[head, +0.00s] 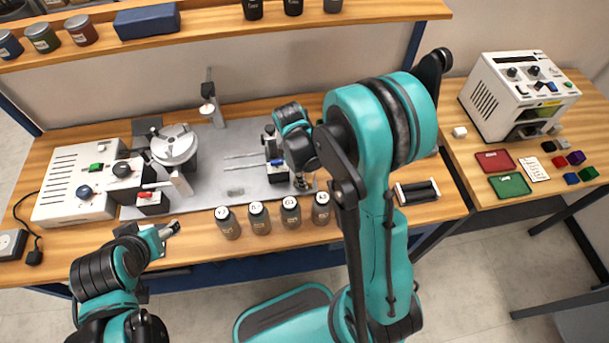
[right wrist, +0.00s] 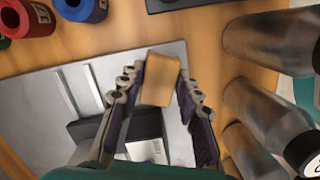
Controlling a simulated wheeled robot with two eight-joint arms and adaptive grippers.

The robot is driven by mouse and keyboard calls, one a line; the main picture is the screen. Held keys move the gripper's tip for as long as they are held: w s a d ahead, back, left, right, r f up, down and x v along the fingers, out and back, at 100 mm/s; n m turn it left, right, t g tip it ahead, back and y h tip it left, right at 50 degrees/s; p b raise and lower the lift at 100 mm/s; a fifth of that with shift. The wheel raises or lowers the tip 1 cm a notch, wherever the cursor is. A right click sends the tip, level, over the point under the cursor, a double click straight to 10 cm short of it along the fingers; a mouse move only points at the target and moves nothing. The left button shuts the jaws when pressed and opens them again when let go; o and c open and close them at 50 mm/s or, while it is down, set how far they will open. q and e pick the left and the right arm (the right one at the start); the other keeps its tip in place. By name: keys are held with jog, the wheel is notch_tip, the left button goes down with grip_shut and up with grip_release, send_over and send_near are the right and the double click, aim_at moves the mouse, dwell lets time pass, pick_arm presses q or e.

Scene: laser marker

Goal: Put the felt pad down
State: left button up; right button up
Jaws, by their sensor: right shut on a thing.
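The felt pad (right wrist: 160,80) is a small tan block, seen between the two fingers of my right gripper (right wrist: 161,88) in the right wrist view. The gripper is shut on it, and the pad sits slightly tilted near the fingertips. In the head view my right gripper (head: 303,183) is over the right end of the grey metal plate (head: 225,185); the pad is too small to make out there. My left gripper (head: 172,229) is near the front edge of the bench, left of the bottles; whether its fingers are open is unclear.
Several dark bottles (head: 259,217) stand in a row along the front of the bench, close to my right gripper. A lathe-like machine (head: 175,147) is on the plate's left. A black-ended holder (head: 417,191) lies to the right. A white device (head: 518,95) stands on the right table.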

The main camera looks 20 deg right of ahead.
jog(key=o, duration=1.1)
jog(key=shift+f, duration=0.15)
jog(key=shift+r+p, duration=0.3)
jog(key=shift+r, duration=0.25)
notch_tip(320, 180, up, 10)
jog(key=w+a+p, duration=0.1)
jog(key=p, duration=0.2)
jog(key=shift+s+a+r+m+t+y+p, duration=0.1)
jog(key=shift+s+a+r+m+t+y, duration=0.3)
jog(key=shift+s+r+m+t, duration=1.2)
jog(key=shift+s+a+r+m+t+y+p, duration=0.1)
jog(key=shift+s+a+r+m+t, duration=0.45)
jog(key=shift+s+r+m+t, duration=1)
jog(key=shift+s+a+r+m+t+y+p, duration=0.15)
jog(key=shift+s+a+r+m+t, duration=0.6)
jog(key=shift+s+r+m, duration=1.4)
jog(key=shift+d+f, duration=0.1)
jog(key=shift+d, duration=0.15)
